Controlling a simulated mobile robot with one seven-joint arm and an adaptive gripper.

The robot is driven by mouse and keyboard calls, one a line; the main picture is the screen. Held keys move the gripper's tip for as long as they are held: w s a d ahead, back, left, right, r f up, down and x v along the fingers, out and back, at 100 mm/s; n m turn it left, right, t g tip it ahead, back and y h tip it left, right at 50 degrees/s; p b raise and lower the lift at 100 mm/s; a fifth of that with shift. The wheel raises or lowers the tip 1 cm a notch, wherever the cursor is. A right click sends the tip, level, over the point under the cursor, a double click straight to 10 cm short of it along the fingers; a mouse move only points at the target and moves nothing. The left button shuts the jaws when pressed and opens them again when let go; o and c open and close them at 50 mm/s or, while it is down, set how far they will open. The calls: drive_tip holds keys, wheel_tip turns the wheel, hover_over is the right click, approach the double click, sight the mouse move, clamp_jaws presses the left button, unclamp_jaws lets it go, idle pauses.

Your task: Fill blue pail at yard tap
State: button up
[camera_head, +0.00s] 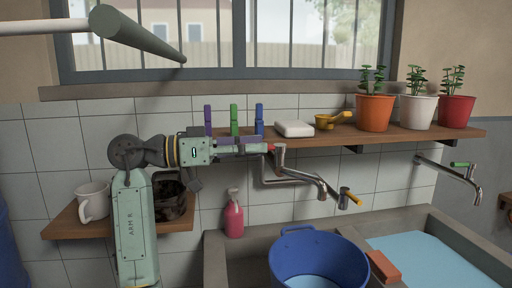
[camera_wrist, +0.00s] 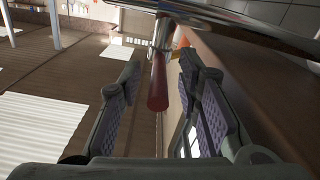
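The blue pail (camera_head: 345,258) stands in the left basin, with a pale blue surface low inside it that looks like water. A metal tap (camera_head: 290,180) on the wall has its spout end above the pail. No stream shows from it. The tap's red handle (camera_wrist: 157,88) points at my wrist camera, between the fingers of my gripper (camera_wrist: 160,105). The fingers are open, with a gap on each side of the handle. In the head view my gripper (camera_head: 262,148) reaches from the left to this handle, just below the shelf. A yellow-handled tap part (camera_head: 350,197) is right of the spout.
The wooden shelf (camera_head: 400,136) above holds pegs, soap, a yellow scoop (camera_head: 325,121) and potted plants. A green-handled tap (camera_head: 460,164) is over the right basin, which holds water (camera_head: 430,262). A reddish block (camera_head: 384,266) lies on the divider. A pink bottle (camera_head: 233,218) stands left.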

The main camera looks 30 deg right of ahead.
drive_tip(key=v, duration=1.1)
